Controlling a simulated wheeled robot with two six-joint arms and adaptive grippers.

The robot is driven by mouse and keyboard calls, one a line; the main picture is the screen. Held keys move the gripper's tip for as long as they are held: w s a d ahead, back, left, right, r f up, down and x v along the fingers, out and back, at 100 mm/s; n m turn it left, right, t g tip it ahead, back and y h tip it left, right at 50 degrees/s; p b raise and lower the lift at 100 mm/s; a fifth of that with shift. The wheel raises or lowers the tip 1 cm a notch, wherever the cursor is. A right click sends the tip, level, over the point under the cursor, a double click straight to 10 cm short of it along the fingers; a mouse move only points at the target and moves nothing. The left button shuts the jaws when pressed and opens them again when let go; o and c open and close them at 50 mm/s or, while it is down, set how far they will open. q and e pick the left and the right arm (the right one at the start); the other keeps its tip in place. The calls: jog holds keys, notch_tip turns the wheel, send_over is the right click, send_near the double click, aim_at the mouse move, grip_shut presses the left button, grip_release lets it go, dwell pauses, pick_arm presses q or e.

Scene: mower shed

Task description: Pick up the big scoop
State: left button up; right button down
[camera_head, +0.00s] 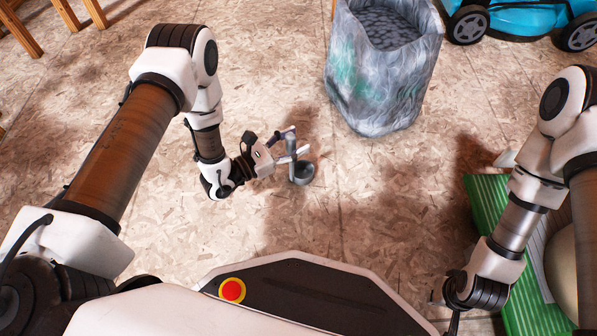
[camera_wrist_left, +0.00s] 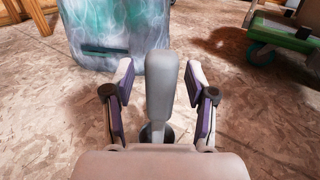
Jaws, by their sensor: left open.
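The big scoop is grey, with a round bowl (camera_head: 303,174) low on the floor side and a handle that rises between the fingers of my left gripper (camera_head: 290,145). In the left wrist view the scoop's handle (camera_wrist_left: 161,85) stands upright in the middle, between the open fingers of my left gripper (camera_wrist_left: 159,78). A gap shows on each side of the handle, so the fingers do not seem to touch it. The bowl is mostly hidden behind the handle and gripper there.
A grey-green, open-topped bag (camera_head: 350,80) of dark pebbles stands beyond the scoop. A blue mower (camera_head: 520,18) is at the top right. A green ridged thing (camera_head: 490,205) lies by my right arm. The speckled board floor around the scoop is clear.

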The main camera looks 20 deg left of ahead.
pick_arm(q)
jog(key=shift+c, duration=0.3)
pick_arm(e)
jog(key=shift+r, duration=0.1)
pick_arm(q)
grip_shut()
jog(key=shift+r, duration=0.1)
